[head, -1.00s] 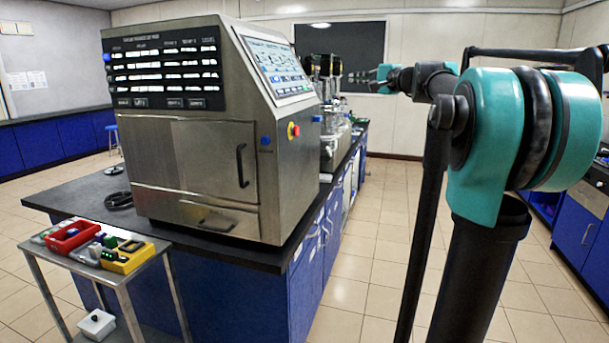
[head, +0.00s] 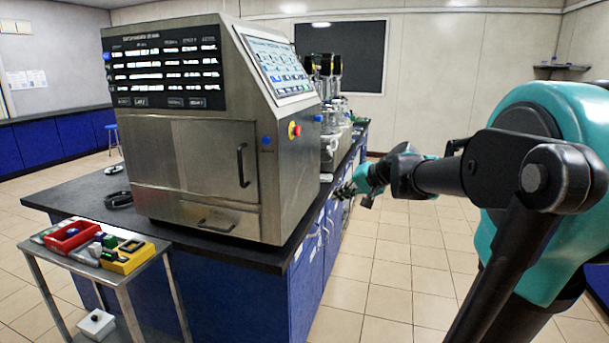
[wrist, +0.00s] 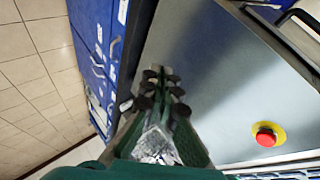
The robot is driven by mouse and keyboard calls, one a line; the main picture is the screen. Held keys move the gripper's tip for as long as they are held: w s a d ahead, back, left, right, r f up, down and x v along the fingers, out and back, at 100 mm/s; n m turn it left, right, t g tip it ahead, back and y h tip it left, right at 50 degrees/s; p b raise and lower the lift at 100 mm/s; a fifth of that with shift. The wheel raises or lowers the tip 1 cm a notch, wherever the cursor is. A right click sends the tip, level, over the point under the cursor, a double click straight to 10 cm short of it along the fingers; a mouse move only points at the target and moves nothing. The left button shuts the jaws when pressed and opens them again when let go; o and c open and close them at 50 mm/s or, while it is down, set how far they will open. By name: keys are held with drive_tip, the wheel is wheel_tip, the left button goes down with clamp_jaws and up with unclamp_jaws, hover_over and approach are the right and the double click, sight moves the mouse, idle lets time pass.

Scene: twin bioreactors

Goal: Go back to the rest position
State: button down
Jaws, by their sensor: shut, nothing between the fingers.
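My gripper (head: 345,190) shows small in the head view, at the far end of my teal and black arm, in front of the right side of the bench. It is shut and empty. In the wrist view my gripper (wrist: 165,85) points out over the side of the steel bioreactor cabinet, with nothing between the fingers. The bioreactor cabinet (head: 205,165) stands on the dark bench, left of my gripper in the head view.
A red stop button (wrist: 266,137) shows on the cabinet side in the wrist view. A metal cart (head: 165,262) with a red bin (head: 72,236) and a yellow tray (head: 124,258) stands at front left. Glass vessels (head: 335,135) stand farther back. Tiled floor (head: 390,270) is open right of the blue cupboards.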

drive_tip(key=s+d+f+n+g+h, duration=0.1)
drive_tip(key=s+d+f+n+h, duration=0.1)
drive_tip(key=s+f, duration=1)
drive_tip(key=s+d+f+n+g+h, duration=0.2)
drive_tip(key=s+d+f+h, duration=0.3)
drive_tip(key=s+f, duration=0.7)
drive_tip(key=shift+d+f+g, duration=0.3)
drive_tip(key=shift+d+f, duration=0.45)
